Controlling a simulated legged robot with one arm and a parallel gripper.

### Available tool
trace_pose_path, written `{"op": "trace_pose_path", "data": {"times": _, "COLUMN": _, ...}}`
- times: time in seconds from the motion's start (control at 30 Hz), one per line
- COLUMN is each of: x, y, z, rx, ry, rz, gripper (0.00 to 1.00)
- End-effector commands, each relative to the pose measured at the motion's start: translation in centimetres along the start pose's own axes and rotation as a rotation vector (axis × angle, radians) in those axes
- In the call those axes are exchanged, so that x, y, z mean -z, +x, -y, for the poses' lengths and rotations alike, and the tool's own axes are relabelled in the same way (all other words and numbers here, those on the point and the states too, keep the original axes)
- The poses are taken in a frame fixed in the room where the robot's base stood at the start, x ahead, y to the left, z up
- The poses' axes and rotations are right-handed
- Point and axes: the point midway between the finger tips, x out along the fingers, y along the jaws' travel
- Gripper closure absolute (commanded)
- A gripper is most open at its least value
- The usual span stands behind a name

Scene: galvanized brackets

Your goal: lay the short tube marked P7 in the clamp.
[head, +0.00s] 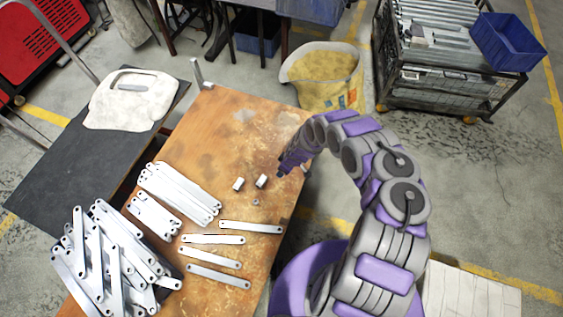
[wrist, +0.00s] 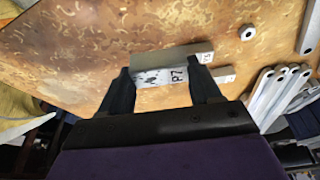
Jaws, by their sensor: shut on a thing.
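In the wrist view, my gripper (wrist: 160,71) is shut on a short pale tube marked P7 (wrist: 178,76), with one dark finger at each end of it. Whether the tube touches the table is not clear. A grey short piece (wrist: 168,57) with small lettering at its right end lies just beyond it; another marked end (wrist: 226,74) shows to the right. In the head view my gripper (head: 283,172) is low over the right side of the table; the held tube cannot be made out there. I cannot identify the clamp with certainty.
Two small pale pieces (head: 238,184) (head: 261,181) and a small nut-like part (head: 256,201) are on the rusty table (head: 205,125). Several flat brackets (head: 218,265) lie at its front, beside a stacked pile (head: 110,262). A grey upright (head: 201,76) stands at the far corner. The table's far half is mostly clear.

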Motion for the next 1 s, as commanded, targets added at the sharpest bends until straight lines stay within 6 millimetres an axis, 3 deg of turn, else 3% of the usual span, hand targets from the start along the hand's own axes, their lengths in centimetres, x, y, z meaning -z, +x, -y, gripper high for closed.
{"op": "trace_pose_path", "data": {"times": 0.5, "x": -4.8, "y": -6.3, "z": -6.2, "rx": -0.06, "ry": 0.175, "rz": 0.0, "gripper": 0.68}}
{"op": "trace_pose_path", "data": {"times": 1.0, "x": -6.1, "y": -9.2, "z": -7.9, "rx": -0.083, "ry": 0.256, "rz": 0.001, "gripper": 0.68}}
